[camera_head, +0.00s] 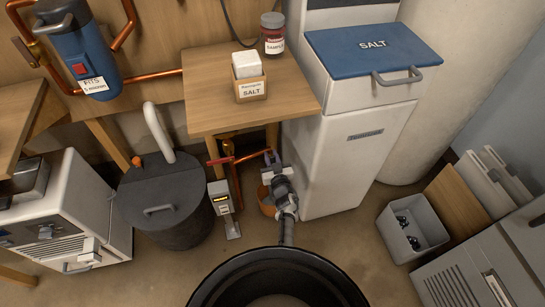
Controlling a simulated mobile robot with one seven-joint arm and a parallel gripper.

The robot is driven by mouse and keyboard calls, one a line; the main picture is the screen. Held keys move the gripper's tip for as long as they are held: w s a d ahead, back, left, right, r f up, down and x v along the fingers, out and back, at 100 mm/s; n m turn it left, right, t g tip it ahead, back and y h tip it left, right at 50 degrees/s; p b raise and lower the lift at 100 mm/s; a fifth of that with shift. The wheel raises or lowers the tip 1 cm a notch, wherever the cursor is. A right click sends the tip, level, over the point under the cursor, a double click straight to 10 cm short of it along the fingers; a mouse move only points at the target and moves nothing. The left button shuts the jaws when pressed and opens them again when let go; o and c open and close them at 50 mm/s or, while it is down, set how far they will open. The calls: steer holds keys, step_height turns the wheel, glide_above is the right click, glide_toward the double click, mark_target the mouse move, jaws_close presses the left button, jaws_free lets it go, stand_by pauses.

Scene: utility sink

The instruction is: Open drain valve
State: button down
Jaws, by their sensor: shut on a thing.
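My gripper (271,165) is low in the gap between the wooden table and the white softener cabinet. It is at the right end of a copper pipe (248,154), above a copper-coloured bucket (266,207). It is shut on a small part at the pipe's end, which I take to be the drain valve's handle. The jaws and wrist hide most of the valve, so its exact position cannot be told. A red lever (218,161) and a brass fitting (228,148) sit on the pipework further left.
A wooden table (205,105) with a salt box (249,80) and a jar (272,35) overhangs the pipes. The cabinet (345,155) stands close on the right. A grey lidded tank (165,205) and a small meter (222,198) stand left. A grey bin (412,230) is at right.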

steer(key=shift+f, duration=0.1)
stand_by(0.3)
steer(key=c, duration=1.3)
jaws_free()
steer(key=shift+s, duration=0.1)
steer(key=p+v, duration=0.8)
steer(key=v, duration=0.5)
steer(key=shift+s+d, duration=0.1)
steer(key=shift+s, duration=0.2)
